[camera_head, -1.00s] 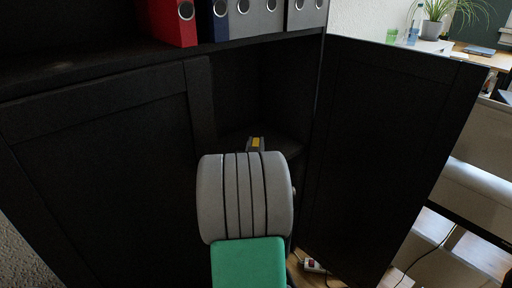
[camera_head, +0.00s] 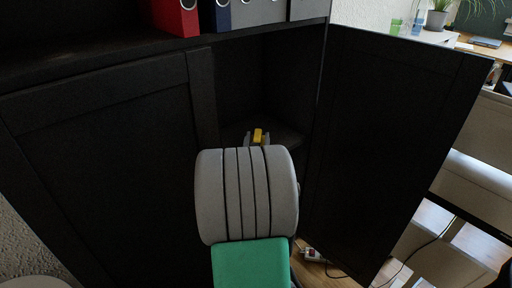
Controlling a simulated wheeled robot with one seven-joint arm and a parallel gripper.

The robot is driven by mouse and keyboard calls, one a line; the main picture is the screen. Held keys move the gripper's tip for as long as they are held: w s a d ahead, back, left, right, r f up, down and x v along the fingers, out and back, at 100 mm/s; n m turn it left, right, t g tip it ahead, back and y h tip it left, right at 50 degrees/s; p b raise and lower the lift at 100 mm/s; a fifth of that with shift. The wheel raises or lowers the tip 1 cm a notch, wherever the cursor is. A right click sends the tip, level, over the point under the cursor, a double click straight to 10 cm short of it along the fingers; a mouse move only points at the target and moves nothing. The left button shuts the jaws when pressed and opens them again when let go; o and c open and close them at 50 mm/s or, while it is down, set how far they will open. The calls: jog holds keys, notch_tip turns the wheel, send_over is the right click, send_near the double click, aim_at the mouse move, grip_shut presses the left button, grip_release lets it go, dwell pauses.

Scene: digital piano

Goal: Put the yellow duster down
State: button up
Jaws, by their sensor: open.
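The yellow duster (camera_head: 258,135) shows as a small yellow patch inside the dark cabinet, over a dark shelf (camera_head: 287,136). My gripper (camera_head: 257,139) is just beyond the large grey wrist part of my arm, with a grey finger on either side of the duster. The fingers are open. My arm hides the lower part of the gripper and most of the duster, so I cannot tell whether the duster touches the shelf or the fingers.
The cabinet's left door (camera_head: 110,170) is shut and its right door (camera_head: 390,150) stands open, leaving a narrow opening around my arm. Binders (camera_head: 175,15) stand on the shelf above. A power strip (camera_head: 314,255) lies on the floor near the open door.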

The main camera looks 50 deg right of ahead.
jog(key=v, duration=0.8)
jog(key=shift+a, duration=0.1)
jog(key=shift+s+a, duration=0.3)
jog(key=shift+a, duration=0.05)
